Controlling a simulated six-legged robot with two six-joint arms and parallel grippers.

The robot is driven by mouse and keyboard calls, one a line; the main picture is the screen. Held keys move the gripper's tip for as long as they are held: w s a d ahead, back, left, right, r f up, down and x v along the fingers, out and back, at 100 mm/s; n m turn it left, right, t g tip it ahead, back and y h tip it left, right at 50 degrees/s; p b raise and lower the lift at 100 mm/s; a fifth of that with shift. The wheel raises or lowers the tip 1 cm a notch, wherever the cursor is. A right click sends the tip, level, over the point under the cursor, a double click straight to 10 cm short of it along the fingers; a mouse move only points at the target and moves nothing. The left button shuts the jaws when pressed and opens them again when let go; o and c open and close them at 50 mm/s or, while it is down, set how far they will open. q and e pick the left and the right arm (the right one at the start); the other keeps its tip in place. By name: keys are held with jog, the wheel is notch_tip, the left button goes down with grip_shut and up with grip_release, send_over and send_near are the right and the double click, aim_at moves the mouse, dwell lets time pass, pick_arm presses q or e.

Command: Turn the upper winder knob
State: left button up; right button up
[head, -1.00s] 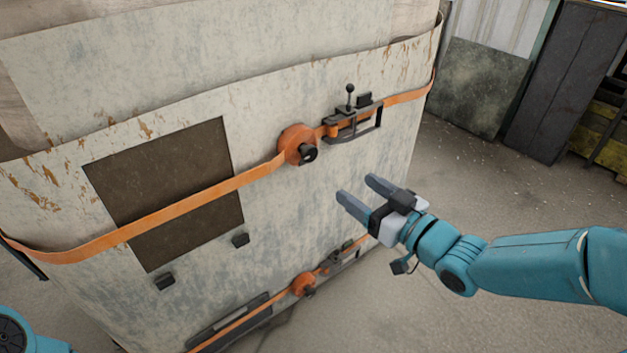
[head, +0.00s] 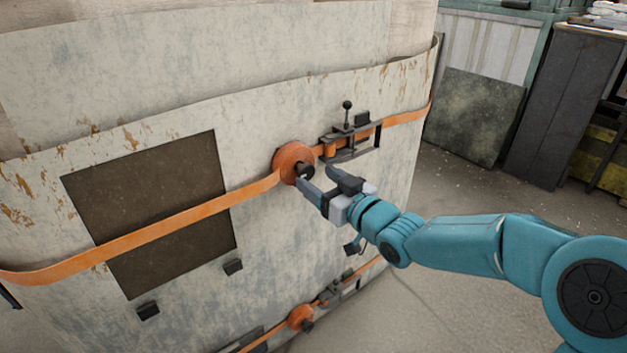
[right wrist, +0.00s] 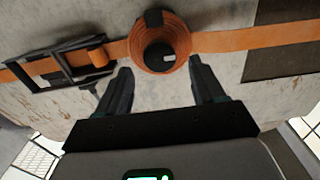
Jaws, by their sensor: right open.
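The upper winder (head: 293,160) is an orange strap spool on the pale, worn wall of the load, with a dark knob (head: 304,171) at its centre. In the right wrist view the knob (right wrist: 159,57) sits dark and round in the middle of the orange coil (right wrist: 160,35). My right gripper (head: 317,178) is open at the knob, its fingers pointing at the wall. In the right wrist view the fingers (right wrist: 159,78) stand apart, one on each side below the coil, with nothing between them. I cannot tell whether a fingertip touches the knob. My left gripper does not show.
A ratchet buckle (head: 348,138) with a ball-topped lever sits right of the winder on the orange strap (head: 180,214). A lower winder (head: 300,316) is near the bottom. A dark panel (head: 150,180) and small black blocks are at left. Floor at right (head: 480,200) is clear.

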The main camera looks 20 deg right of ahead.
aim_at(299, 167)
jog(key=shift+x, duration=1.35)
jog(key=c, duration=1)
